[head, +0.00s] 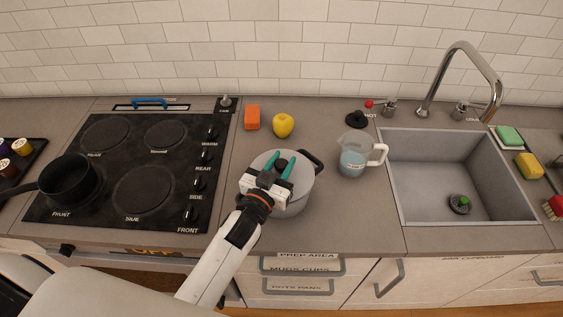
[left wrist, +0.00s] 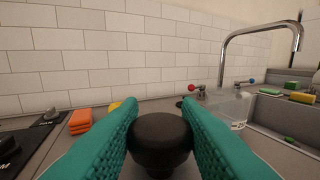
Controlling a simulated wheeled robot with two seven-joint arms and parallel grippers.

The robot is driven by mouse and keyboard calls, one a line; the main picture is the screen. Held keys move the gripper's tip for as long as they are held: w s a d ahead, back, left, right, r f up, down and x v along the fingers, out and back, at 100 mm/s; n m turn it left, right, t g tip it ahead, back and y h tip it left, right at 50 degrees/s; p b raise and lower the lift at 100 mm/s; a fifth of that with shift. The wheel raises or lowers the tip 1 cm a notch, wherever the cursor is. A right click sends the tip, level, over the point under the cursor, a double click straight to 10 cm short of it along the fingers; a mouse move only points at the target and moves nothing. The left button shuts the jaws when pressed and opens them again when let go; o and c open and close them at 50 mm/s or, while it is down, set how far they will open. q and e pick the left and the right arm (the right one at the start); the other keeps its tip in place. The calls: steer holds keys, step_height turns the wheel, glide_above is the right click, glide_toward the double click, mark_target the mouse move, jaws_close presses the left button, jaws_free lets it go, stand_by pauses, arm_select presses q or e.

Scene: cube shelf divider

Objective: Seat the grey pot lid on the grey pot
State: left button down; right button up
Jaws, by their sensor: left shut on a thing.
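The grey pot (head: 298,206) stands on the counter between the stove and the sink, with a black side handle at its upper right. The grey pot lid (head: 261,161) covers the pot's top in the head view; I cannot tell whether it rests on the rim or is just above it. My left gripper (head: 277,169) has its teal fingers shut on the lid's black knob (head: 281,163). In the left wrist view the knob (left wrist: 160,138) sits between both fingers. The gripper and wrist hide part of the lid and pot. My right gripper is not in view.
A yellow apple (head: 283,125) and an orange block (head: 252,118) are behind the pot. A measuring jug (head: 354,160) with bluish liquid stands to the right, before the sink (head: 393,185). The black stove (head: 120,205) with a dark pan (head: 69,181) is left.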

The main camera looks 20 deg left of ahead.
arm_select(q)
steer(key=shift+f+b, duration=0.65)
steer(key=shift+f, duration=0.2)
steer(key=c, duration=1.4)
jaws_free()
steer(key=shift+o, duration=0.2)
steer(key=o, duration=0.5)
steer(key=shift+o, duration=0.2)
steer(key=s+a+p, duration=0.1)
steer(key=s, duration=0.7)
steer(key=shift+p, duration=0.35)
